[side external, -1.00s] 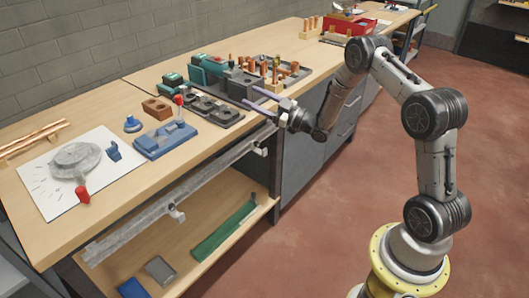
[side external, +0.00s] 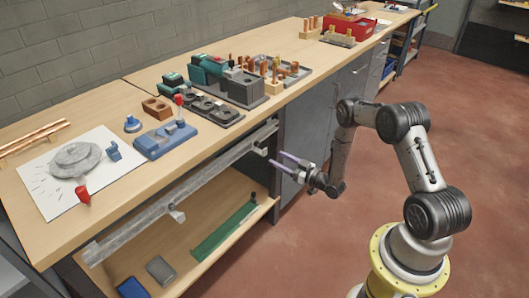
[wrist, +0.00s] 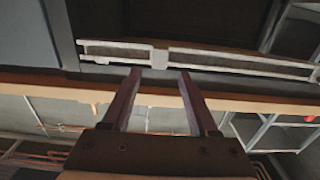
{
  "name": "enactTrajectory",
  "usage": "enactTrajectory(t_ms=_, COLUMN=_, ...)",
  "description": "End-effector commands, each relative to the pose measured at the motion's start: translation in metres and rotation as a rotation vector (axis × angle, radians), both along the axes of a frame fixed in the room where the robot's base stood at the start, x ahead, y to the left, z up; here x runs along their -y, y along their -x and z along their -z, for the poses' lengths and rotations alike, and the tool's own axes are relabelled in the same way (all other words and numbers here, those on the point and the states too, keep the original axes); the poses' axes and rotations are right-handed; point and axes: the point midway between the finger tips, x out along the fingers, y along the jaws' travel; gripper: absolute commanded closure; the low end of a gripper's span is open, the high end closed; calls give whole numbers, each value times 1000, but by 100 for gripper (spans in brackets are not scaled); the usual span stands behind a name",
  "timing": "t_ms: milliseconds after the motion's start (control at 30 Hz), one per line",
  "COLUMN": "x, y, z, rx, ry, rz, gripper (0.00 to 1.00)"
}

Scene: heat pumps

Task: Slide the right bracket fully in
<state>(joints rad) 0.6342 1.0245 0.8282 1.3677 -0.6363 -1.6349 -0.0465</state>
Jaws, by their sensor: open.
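A long grey metal rail (side external: 150,213) runs along the front of the bench, below the worktop edge. The right bracket (side external: 262,150) is a small pale block near the rail's right end. A second bracket (side external: 177,215) sits further left on the rail. My gripper (side external: 276,160) is open and empty, just in front of and to the right of the right bracket, apart from it. In the wrist view, the two fingers (wrist: 160,72) point at the rail (wrist: 235,60), with a pale bracket (wrist: 159,56) lined up between the tips. Contact cannot be told there.
The worktop (side external: 60,255) above holds a blue fixture (side external: 165,140), a green-and-grey pump (side external: 225,78) and a white sheet (side external: 40,180). The lower shelf (side external: 180,250) holds a green piece (side external: 222,232). Dark cabinets (side external: 305,125) stand to the right. The floor in front is clear.

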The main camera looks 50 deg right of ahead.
Motion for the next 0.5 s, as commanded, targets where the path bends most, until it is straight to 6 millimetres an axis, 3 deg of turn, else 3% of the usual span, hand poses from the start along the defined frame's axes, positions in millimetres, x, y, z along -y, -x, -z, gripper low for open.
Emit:
enactTrajectory(t_ms=200, x=-1, y=-43, z=0, rx=0, ry=1, rz=-2, gripper=40)
enactTrajectory(t_ms=500, x=0, y=-74, z=0, rx=0, ry=1, rz=-1, gripper=40)
